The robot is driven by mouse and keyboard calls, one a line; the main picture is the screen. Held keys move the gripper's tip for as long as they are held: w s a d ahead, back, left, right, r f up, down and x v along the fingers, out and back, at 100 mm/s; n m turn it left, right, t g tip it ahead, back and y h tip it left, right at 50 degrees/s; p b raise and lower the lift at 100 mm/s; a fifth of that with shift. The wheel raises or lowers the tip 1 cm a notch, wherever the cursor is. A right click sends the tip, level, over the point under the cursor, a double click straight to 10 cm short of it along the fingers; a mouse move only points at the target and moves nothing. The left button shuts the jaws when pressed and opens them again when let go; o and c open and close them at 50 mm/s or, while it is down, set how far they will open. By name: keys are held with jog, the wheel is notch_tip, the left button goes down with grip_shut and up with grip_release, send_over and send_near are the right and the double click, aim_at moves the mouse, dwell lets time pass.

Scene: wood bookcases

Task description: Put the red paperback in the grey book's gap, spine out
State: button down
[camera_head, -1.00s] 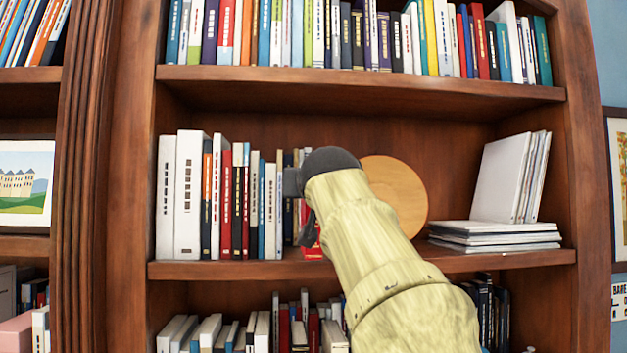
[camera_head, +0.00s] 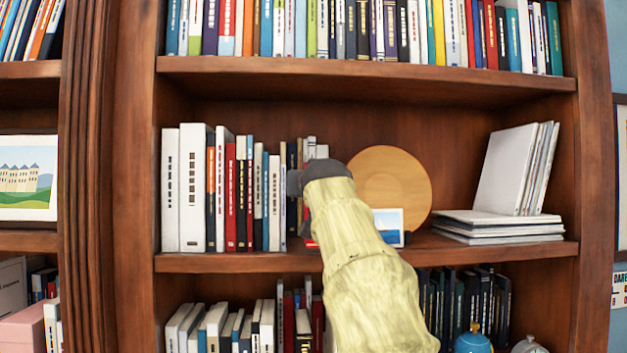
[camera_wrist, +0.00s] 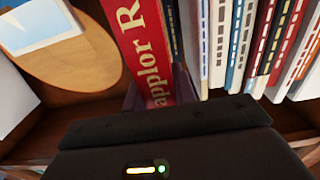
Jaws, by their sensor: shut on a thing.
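The red paperback (camera_wrist: 150,45) fills the upper middle of the wrist view, its lettered spine facing the camera. My gripper (camera_wrist: 157,92) is shut on it near the spine's lower end. In the head view my dark gripper (camera_head: 304,229) is at the right end of the middle shelf's book row, mostly hidden by my arm. Only a sliver of the red paperback (camera_head: 311,244) shows there, low by the shelf edge. In the wrist view a dark book (camera_wrist: 174,35) stands close beside the paperback. I cannot tell which is the grey book, and its gap is hidden.
Upright books (camera_head: 193,190) fill the middle shelf (camera_head: 220,263) to the left. A round wooden disc (camera_head: 405,180) and small framed picture (camera_head: 389,222) stand right of my gripper. White books (camera_head: 500,231) lie farther right, with others leaning above. The shelf above (camera_head: 360,73) limits height.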

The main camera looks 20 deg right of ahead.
jog(key=w+d+f+b, duration=0.1)
jog(key=w+d+f, duration=0.1)
jog(key=w, duration=0.4)
dwell(0.6)
jog(key=shift+f+b, duration=0.15)
jog(key=shift+b, duration=0.15)
dwell(0.5)
jog(key=c, duration=1)
grip_release()
jog(key=shift+c, duration=0.2)
jog(key=shift+f, duration=0.1)
